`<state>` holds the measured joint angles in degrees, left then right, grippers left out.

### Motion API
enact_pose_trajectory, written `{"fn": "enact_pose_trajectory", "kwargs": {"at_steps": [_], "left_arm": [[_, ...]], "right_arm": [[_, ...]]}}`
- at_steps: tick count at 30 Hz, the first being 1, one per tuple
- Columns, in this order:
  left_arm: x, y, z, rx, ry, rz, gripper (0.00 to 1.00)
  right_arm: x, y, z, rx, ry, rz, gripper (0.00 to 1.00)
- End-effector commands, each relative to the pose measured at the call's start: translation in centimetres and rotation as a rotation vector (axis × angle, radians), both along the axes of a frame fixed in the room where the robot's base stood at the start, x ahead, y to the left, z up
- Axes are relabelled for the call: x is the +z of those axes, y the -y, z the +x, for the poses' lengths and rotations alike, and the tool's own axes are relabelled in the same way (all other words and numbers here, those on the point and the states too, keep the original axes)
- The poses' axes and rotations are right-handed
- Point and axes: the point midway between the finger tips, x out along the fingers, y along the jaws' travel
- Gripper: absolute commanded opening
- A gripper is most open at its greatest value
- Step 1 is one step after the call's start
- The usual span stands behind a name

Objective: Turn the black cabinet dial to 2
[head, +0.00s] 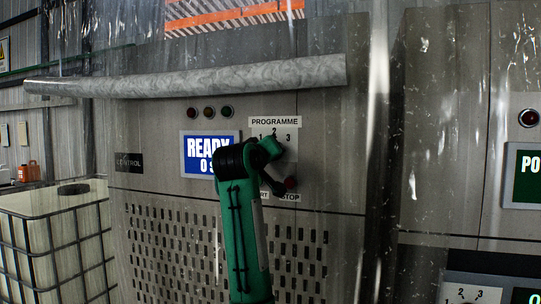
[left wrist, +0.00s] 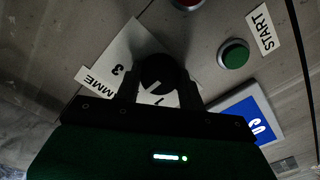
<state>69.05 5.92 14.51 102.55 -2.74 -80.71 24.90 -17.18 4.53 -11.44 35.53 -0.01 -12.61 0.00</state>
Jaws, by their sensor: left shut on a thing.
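The black cabinet dial (left wrist: 160,72) sits on a white PROGRAMME plate (left wrist: 128,52) and carries a white pointer mark. In the left wrist view the mark slants down-left, between the printed 3 and 1; the 2 is hidden there, so I cannot tell its exact alignment. My left gripper (left wrist: 160,88) is shut on the dial, one finger on each side. In the head view the plate (head: 274,122) shows 1, 2 and 3 above my left gripper (head: 274,150), which hides the dial. My right gripper is not in view.
A blue READY display (head: 197,166) is left of the gripper. A red STOP button (head: 291,183) is just below right, close to my gripper. A green START button (left wrist: 234,54) shows in the wrist view. A pipe-like grey roll (head: 190,80) crosses above the panel.

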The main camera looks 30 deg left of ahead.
Motion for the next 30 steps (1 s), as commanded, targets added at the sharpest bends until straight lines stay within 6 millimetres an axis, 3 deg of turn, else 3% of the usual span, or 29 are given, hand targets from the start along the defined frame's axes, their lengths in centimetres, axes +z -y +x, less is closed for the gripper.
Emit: {"fn": "enact_pose_trajectory", "kwargs": {"at_steps": [3, 4, 7, 19, 23, 30], "left_arm": [[-0.2, 0.0, 0.1, -0.002, -0.006, -0.001, 0.17], [-0.2, 0.0, 0.1, -0.002, -0.006, -0.002, 0.44], [-0.2, 0.0, 0.1, -0.001, -0.005, -0.002, 0.62], [-0.2, 0.2, -0.8, 0.001, 0.001, -0.001, 0.62], [-0.5, 0.7, -2.9, 0.001, 0.003, 0.0, 0.62], [-0.5, 2.0, -8.4, 0.0, 0.004, 0.0, 0.62]], "right_arm": [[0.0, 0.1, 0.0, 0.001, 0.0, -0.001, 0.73], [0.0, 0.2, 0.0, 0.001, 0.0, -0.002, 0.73], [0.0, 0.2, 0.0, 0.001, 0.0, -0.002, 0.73], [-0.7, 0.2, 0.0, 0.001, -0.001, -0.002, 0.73], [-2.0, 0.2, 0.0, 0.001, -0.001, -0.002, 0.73], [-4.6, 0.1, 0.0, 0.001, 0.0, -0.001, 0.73]]}}
